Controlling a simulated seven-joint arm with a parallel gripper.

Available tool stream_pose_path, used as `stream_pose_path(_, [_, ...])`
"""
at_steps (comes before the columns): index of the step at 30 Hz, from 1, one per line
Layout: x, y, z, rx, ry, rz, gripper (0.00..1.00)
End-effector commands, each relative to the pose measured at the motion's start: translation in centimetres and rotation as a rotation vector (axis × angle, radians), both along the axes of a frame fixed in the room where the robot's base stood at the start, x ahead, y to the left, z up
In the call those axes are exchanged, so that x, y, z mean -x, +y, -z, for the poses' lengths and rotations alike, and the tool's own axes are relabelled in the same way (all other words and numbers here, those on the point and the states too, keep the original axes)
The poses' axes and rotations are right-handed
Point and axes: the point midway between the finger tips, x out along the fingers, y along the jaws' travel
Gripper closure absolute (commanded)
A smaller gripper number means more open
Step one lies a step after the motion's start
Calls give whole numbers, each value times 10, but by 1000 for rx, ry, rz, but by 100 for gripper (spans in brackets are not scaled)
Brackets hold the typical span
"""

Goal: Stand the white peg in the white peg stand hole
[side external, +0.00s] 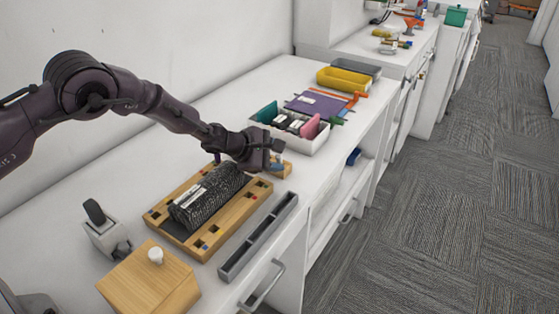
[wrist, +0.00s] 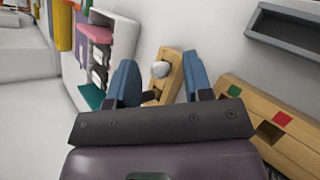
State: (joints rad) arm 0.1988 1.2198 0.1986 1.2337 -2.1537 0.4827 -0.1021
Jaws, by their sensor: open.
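I cannot tell whether the peg sits in a hole. In the side view the wooden block (side external: 286,168) is partly hidden by my gripper.
A wooden board (side external: 160,217) with square holes and coloured marks carries a black patterned bundle (side external: 207,195). A grey trough (side external: 258,238) lies along the front edge. A white bin (side external: 315,143) is close beyond my gripper. A wooden box (side external: 150,283) with a white knob stands nearer the camera.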

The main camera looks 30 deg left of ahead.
Motion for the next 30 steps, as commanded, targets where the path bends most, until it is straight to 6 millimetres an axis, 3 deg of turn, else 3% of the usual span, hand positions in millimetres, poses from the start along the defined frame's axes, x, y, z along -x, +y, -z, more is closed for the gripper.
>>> stream_pose_path(13, [-11, -6, 9, -1, 0, -1, 54])
stream_pose_path(19, [-11, -6, 9, -1, 0, -1, 98])
stream_pose_path(30, [-11, -6, 9, -1, 0, -1, 100])
